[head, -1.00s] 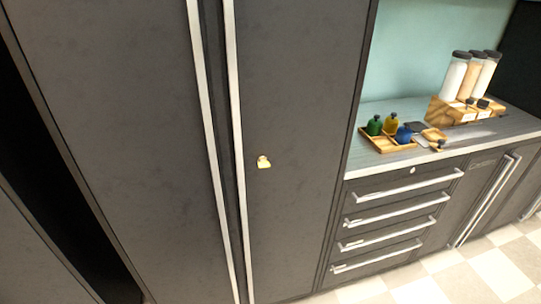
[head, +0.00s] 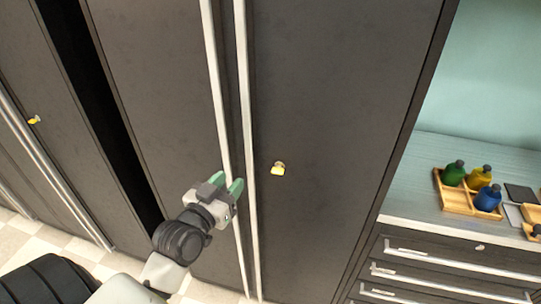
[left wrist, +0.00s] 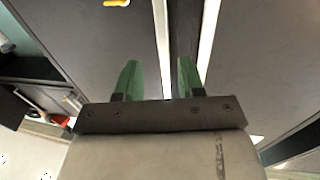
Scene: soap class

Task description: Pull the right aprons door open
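The right door (head: 330,110) is a tall dark grey panel with a yellow lock (head: 278,169); it looks closed. Its long silver handle (head: 245,110) runs beside the left door's handle (head: 216,70). My left gripper (head: 228,184) is open, its green fingers pointing at the doors. In the head view its fingertips overlap the left door's handle. In the left wrist view the open fingers (left wrist: 158,80) have a silver handle (left wrist: 161,45) lined up between them, on the side nearer the yellow lock (left wrist: 117,3). Contact cannot be told. My right gripper is out of view.
The left door (head: 150,90) stands beside the right one. At right, a counter (head: 405,215) holds a wooden tray (head: 455,203) with green, yellow and blue bottles, above drawers (head: 440,270). Another cabinet (head: 40,150) stands at far left. Checkered floor shows below.

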